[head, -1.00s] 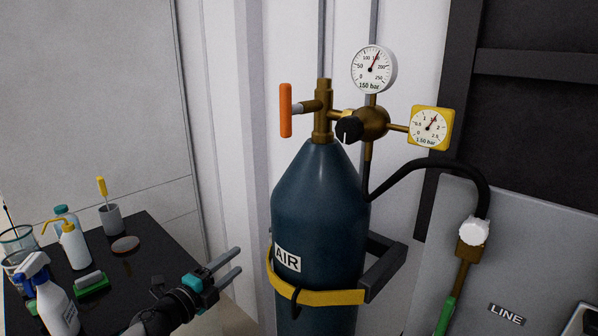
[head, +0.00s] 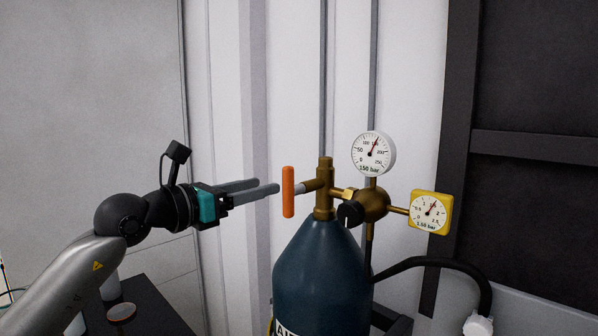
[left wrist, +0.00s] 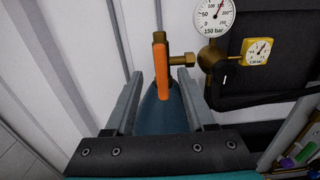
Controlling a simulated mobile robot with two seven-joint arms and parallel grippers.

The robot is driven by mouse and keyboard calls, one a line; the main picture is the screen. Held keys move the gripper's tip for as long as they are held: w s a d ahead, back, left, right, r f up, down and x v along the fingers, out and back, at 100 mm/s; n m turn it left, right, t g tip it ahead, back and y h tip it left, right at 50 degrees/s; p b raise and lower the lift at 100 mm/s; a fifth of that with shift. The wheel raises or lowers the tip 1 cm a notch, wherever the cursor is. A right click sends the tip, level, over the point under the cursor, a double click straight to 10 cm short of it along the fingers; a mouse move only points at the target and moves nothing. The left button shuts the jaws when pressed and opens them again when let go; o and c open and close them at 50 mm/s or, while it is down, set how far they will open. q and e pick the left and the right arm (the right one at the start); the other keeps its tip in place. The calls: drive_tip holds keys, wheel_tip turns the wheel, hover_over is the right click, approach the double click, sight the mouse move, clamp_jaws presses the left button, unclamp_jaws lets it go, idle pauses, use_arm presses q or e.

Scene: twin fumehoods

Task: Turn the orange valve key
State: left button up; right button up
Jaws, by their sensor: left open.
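The orange valve key (head: 288,192) is an upright bar on the left side of the brass valve (head: 324,190) atop the dark blue air cylinder (head: 318,265). My left gripper (head: 277,192) is open and empty, with its fingertips just left of the key and pointing at it. In the left wrist view the orange key (left wrist: 161,70) stands upright beyond and between the two fingers of my left gripper (left wrist: 160,85); neither finger appears to touch it. My right gripper is in neither view.
A round white gauge (head: 373,153), a yellow square gauge (head: 430,212) and a black knob (head: 351,214) sit right of the valve. A black hose (head: 440,263) runs right from there. A black table (head: 150,305) stands at the lower left. Space left of the key is clear apart from my arm.

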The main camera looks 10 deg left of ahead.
sight(299, 184)
use_arm(q)
drive_tip(key=p+x, duration=0.2)
drive_tip(key=x, duration=0.7)
drive_tip(key=shift+d+r, duration=0.1)
drive_tip(key=shift+r, duration=0.05)
drive_tip(key=shift+p+x, duration=0.3)
drive_tip(key=shift+x, duration=0.75)
drive_tip(key=shift+c, duration=0.3)
clamp_jaws()
